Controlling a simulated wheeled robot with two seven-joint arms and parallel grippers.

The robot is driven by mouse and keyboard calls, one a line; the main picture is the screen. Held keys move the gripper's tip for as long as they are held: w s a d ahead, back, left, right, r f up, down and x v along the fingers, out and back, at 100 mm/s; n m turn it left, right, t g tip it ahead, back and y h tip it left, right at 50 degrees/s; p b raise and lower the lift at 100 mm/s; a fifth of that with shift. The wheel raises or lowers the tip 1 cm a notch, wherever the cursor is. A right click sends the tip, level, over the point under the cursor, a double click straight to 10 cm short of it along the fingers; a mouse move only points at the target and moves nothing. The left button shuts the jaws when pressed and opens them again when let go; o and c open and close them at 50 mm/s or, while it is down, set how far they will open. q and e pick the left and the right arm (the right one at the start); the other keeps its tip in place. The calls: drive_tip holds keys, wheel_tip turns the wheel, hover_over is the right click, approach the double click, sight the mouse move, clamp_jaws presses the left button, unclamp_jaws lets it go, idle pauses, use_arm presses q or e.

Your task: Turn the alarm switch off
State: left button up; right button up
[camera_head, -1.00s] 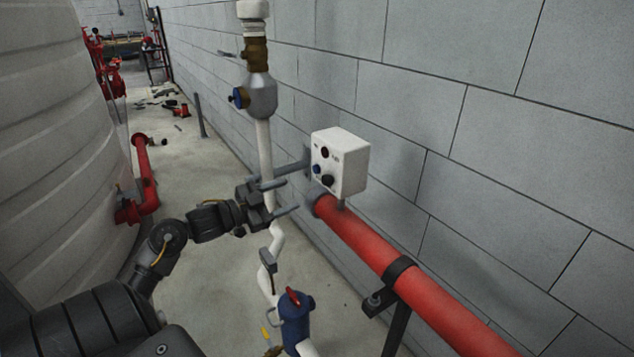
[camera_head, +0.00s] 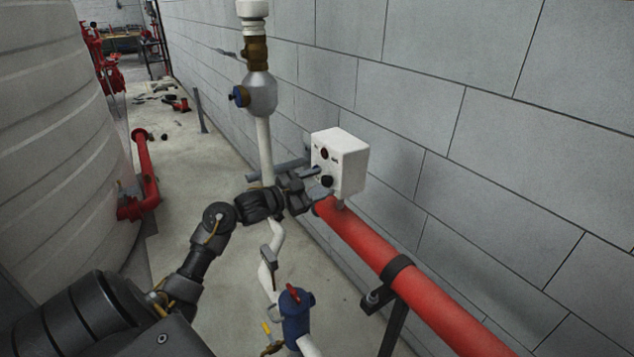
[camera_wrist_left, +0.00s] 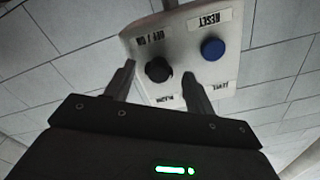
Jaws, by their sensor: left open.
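The white alarm box (camera_head: 348,162) stands near the grey wall, by the end of a red pipe. In the left wrist view the box appears upside down, with the black knob (camera_wrist_left: 158,69) by an off/on label and a blue button (camera_wrist_left: 212,48) by a RESET label. My left gripper (camera_head: 319,181) is open close to the box face. In the wrist view its fingers (camera_wrist_left: 158,74) appear on either side of the knob; I cannot tell whether they touch it. My right gripper is not in view.
A red pipe (camera_head: 405,291) runs from below the box toward the front right on a black bracket. A white vertical pipe (camera_head: 265,150) with valves stands behind my left gripper. A blue valve (camera_head: 295,318) is below. A large pale tank (camera_head: 60,140) fills the left.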

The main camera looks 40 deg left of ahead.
use_arm(q)
drive_tip(key=shift+c, duration=0.2)
drive_tip(key=c, duration=0.9)
drive_tip(key=shift+c, duration=0.2)
